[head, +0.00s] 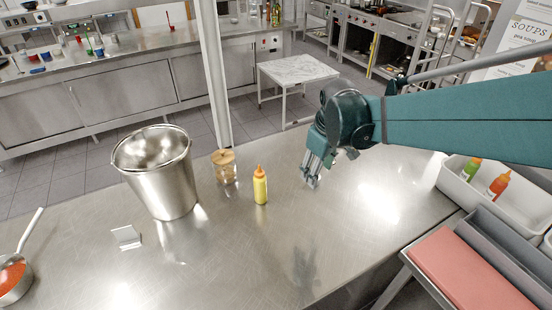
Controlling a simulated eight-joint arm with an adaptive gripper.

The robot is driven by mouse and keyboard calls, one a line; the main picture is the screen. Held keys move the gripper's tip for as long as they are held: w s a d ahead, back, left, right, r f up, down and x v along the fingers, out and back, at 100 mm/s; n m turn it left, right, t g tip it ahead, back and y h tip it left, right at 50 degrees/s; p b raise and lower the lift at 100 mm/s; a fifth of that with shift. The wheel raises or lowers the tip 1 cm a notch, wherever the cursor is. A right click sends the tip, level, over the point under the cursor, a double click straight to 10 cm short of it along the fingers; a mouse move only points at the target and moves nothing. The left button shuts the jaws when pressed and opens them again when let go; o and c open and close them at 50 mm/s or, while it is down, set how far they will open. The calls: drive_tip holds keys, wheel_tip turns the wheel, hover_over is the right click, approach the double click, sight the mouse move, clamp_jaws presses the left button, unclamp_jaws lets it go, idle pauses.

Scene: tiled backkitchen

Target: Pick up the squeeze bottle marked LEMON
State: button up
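A yellow squeeze bottle (260,187) with an orange nozzle stands upright on the steel counter. Its marking is too small to read. My gripper (311,182) points down above the counter, to the right of the bottle and apart from it. I see no object in its fingers, but the small angled view does not show whether they are open or shut. Two more squeeze bottles, one green (471,169) and one orange-red (497,186), are in a white bin (450,183) at the right; their markings are not readable either.
A steel bucket (165,185) and a glass jar with a wooden lid (224,167) stand left of the yellow bottle. A grey tray (500,250) and a pink board (465,275) sit lower right.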

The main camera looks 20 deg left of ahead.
sight(261, 170)
drive_tip(key=a+f+n+p, duration=0.2)
drive_tip(key=a, duration=0.4)
drive_tip(key=w+a+f+n+g+p, duration=0.1)
drive_tip(key=a+f+n+p, duration=0.1)
drive_tip(key=a, duration=0.5)
drive_tip(key=w+a+f+n+g+h+p, duration=0.1)
drive_tip(key=a+f+p, duration=0.2)
drive_tip(key=a, duration=0.4)
drive_tip(key=shift+a+f+n, duration=0.15)
drive_tip(key=shift+f+n, duration=0.25)
drive_tip(key=shift+f, duration=0.1)
drive_tip(key=shift+a+f, duration=0.15)
drive_tip(key=shift+a, duration=0.05)
drive_tip(key=shift+f, duration=1.3)
drive_tip(key=shift+f, duration=0.1)
drive_tip(key=shift+a+f+p, duration=0.1)
drive_tip(key=shift+f+p, duration=0.5)
drive_tip(key=shift+f, duration=1.9)
